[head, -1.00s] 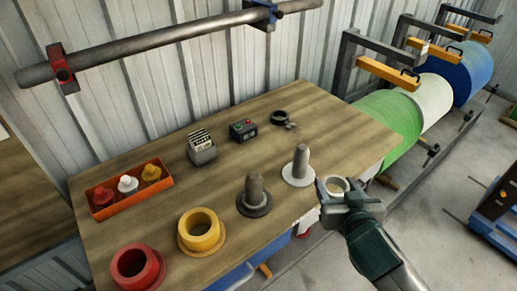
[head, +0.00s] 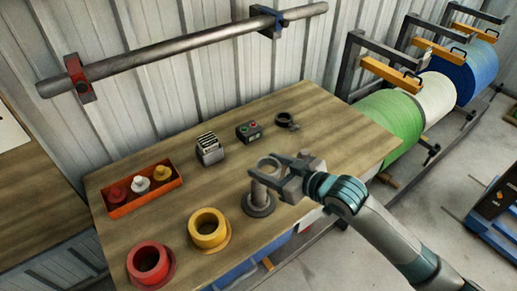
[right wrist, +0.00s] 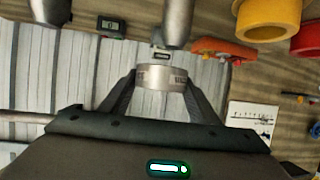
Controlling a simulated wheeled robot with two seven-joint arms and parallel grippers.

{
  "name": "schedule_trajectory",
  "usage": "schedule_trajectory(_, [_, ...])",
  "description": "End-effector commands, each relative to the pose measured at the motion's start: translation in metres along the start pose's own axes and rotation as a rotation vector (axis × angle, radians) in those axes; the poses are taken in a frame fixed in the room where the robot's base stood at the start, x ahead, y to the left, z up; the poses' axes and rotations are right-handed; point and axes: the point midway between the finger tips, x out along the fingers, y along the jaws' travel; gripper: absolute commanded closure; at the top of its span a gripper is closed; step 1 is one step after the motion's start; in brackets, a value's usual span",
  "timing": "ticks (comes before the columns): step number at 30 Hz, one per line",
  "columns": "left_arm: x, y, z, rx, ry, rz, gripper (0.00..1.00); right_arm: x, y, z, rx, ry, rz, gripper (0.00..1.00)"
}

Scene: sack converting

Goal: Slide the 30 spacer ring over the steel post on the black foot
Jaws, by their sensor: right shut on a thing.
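My right gripper (head: 278,164) is shut on a pale grey ring (head: 268,163), holding it above the table. In the right wrist view the ring (right wrist: 162,76) sits between both fingertips, its side marking too blurred to read. The steel post (head: 260,190) stands upright on the black foot (head: 258,206). In the head view the ring appears over its upper end. In the right wrist view the post's tip (right wrist: 178,30) ends just short of the ring, seemingly apart from it; exact alignment is unclear. My left gripper is not in view.
A second post (head: 314,163) is largely hidden behind my right gripper. A yellow flanged ring (head: 209,222) and a red one (head: 149,258) stand to the left.

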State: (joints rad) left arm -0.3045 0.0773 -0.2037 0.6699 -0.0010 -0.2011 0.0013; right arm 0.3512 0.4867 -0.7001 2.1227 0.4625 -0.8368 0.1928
Motion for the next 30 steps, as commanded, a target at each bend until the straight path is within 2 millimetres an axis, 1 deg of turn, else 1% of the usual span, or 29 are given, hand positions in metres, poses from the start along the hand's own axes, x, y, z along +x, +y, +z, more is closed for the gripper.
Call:
schedule_trajectory(1, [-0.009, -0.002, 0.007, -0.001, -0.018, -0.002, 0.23, 0.003, -0.003, -0.015, -0.015, 0.003, -0.031, 0.80])
schedule_trajectory(3, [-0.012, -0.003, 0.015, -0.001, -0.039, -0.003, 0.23, 0.007, -0.007, -0.024, -0.029, 0.003, -0.068, 0.80])
schedule_trajectory(6, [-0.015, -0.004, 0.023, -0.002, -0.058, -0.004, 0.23, 0.011, -0.012, -0.031, -0.042, 0.002, -0.102, 0.80])
schedule_trajectory(10, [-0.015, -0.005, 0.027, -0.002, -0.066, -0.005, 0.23, 0.013, -0.013, -0.033, -0.048, 0.002, -0.116, 0.80])
schedule_trajectory(22, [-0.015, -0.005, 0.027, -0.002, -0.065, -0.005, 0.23, 0.012, -0.014, -0.033, -0.047, 0.002, -0.115, 0.80])
schedule_trajectory(30, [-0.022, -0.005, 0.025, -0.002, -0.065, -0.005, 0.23, 0.011, -0.013, -0.034, -0.044, 0.001, -0.111, 0.80])
